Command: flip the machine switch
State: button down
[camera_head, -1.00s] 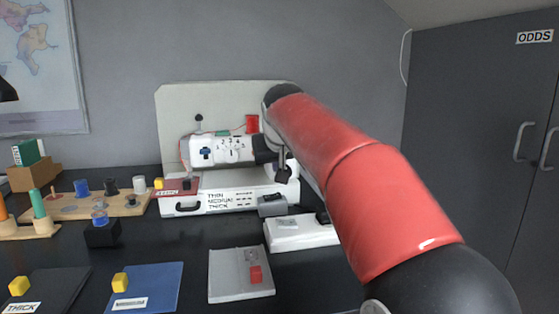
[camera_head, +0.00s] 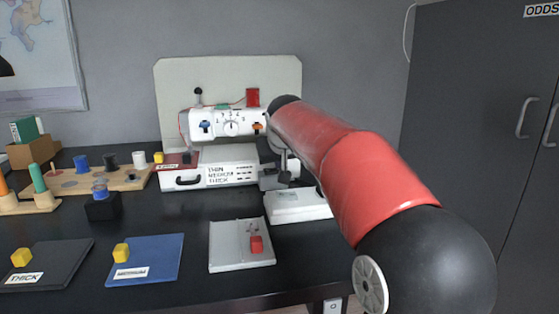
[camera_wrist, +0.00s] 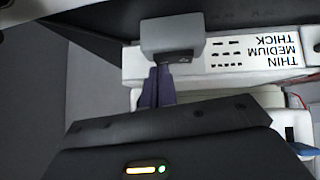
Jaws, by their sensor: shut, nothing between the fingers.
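The white machine (camera_head: 228,122) stands against a pale backboard, with a dial on its front, a blue knob (camera_head: 206,126) and an orange knob (camera_head: 258,128). It sits above a white base (camera_head: 222,176) printed THIN, MEDIUM, THICK; the base also shows upside down in the wrist view (camera_wrist: 225,62). A grey box (camera_wrist: 172,35) with a dark front part (camera_wrist: 174,57), likely the switch, is at the base's end; the head view shows it partly (camera_head: 272,179). My gripper (camera_wrist: 158,72) is shut and empty, its purplish fingertips close to this dark part. I cannot tell whether they touch.
A white pad (camera_head: 298,207) lies right of the base, below my arm. Grey (camera_head: 225,240), blue (camera_head: 160,265) and black (camera_head: 60,270) mats lie in front. A wooden peg board (camera_head: 135,178) is at left. A dark cabinet (camera_head: 470,120) stands right.

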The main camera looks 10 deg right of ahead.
jog(key=shift+f, duration=0.1)
jog(key=shift+a+r+p, duration=0.25)
jog(key=shift+a+p, duration=0.15)
jog(key=shift+a, duration=0.3)
jog(key=shift+r, duration=0.3)
jog(key=r+p, duration=0.4)
jog(key=shift+d, duration=0.2)
jog(key=d+v, duration=0.2)
jog(key=v, duration=0.7)
jog(key=shift+s, duration=0.3)
jog(key=shift+a+r, duration=0.1)
jog(key=shift+a, duration=0.05)
